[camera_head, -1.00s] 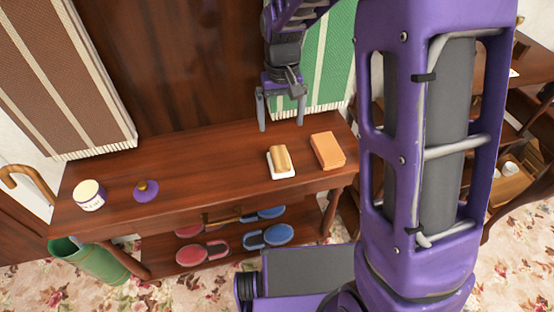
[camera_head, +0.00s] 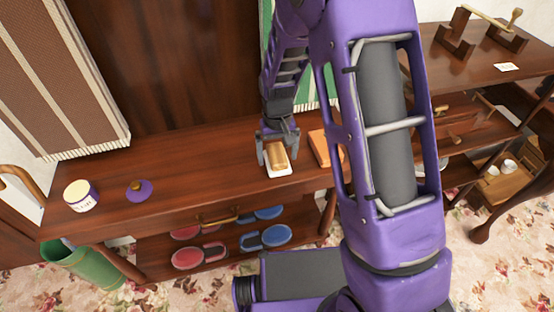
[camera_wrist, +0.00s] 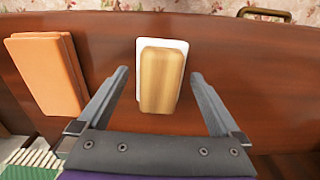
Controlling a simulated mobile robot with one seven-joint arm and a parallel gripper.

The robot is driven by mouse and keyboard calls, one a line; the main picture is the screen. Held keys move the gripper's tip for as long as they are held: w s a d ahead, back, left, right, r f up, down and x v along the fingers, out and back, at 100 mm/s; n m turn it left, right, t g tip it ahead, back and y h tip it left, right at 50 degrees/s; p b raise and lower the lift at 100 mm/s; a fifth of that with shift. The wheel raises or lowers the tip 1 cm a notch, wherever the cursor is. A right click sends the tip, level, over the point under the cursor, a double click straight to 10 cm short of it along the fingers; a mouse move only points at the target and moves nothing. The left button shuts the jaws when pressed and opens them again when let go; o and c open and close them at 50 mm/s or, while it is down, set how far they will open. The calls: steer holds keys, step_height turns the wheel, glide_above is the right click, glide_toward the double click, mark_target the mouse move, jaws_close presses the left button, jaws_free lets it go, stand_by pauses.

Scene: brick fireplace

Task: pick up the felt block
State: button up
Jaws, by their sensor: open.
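The felt block (camera_head: 277,160), a tan rounded wooden-looking top on a white pad, lies on the dark wooden sideboard top (camera_head: 190,170). It also shows in the wrist view (camera_wrist: 162,78), upright in the picture, with the white pad showing along its left side and top end. My gripper (camera_head: 279,154) is open right above the block. In the wrist view my gripper (camera_wrist: 159,74) has one finger on each side of the block, with a gap on both sides. I cannot tell exactly how high the fingertips are above the sideboard.
An orange block (camera_head: 319,147) lies just right of the felt block; it shows left of my gripper in the wrist view (camera_wrist: 46,72). Red and blue brushes (camera_head: 264,236) sit on the shelf below.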

mark_target(277, 154)
steer(key=shift+f, duration=0.55)
steer(key=c, duration=1.2)
step_height(277, 154, up, 10)
steer(key=shift+r+p, duration=0.1)
steer(key=shift+p, duration=0.75)
